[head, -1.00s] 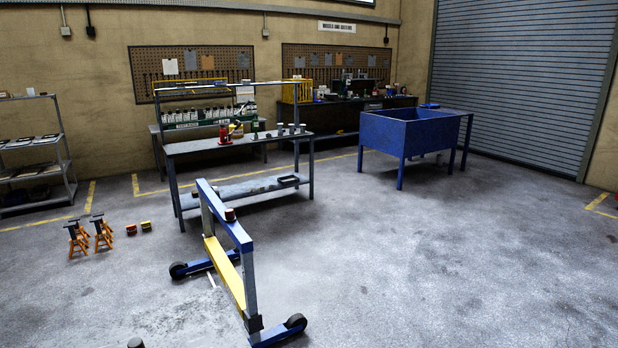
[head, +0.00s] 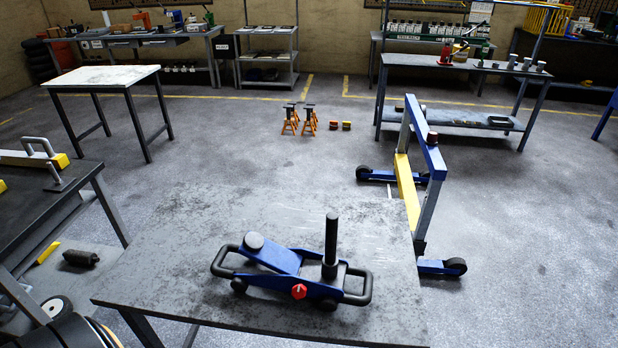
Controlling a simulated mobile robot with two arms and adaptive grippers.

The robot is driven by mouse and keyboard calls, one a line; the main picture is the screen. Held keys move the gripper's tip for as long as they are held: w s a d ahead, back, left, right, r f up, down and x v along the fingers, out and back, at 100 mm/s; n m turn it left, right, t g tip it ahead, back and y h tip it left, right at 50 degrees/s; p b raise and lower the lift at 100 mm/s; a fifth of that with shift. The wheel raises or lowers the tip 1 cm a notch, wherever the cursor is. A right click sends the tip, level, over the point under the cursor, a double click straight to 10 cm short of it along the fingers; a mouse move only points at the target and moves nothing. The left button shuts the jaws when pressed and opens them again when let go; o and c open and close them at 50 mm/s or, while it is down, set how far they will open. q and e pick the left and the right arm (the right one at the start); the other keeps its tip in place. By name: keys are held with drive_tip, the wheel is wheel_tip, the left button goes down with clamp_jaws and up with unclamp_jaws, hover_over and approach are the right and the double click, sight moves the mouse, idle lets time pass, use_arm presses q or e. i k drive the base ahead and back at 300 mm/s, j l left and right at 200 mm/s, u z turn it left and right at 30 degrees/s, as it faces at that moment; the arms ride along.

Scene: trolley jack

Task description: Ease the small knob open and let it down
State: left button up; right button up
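A blue trolley jack (head: 275,258) stands on a grey worktable (head: 180,262) in the lower middle of the head view. The small red knob (head: 299,291) is on the jack's near side, facing me. Black loop handles stick out at both ends. Neither of my grippers shows, and nothing touches the jack.
A blue and yellow wheeled frame (head: 428,165) stands on the floor just behind the table's right side. A dark bench (head: 40,205) is at the left, with a pale-topped table (head: 103,76) behind it. Orange axle stands (head: 290,120) are on the floor. The tabletop around the jack is clear.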

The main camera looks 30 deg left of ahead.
sight(299, 291)
drive_tip(key=u, duration=1.2)
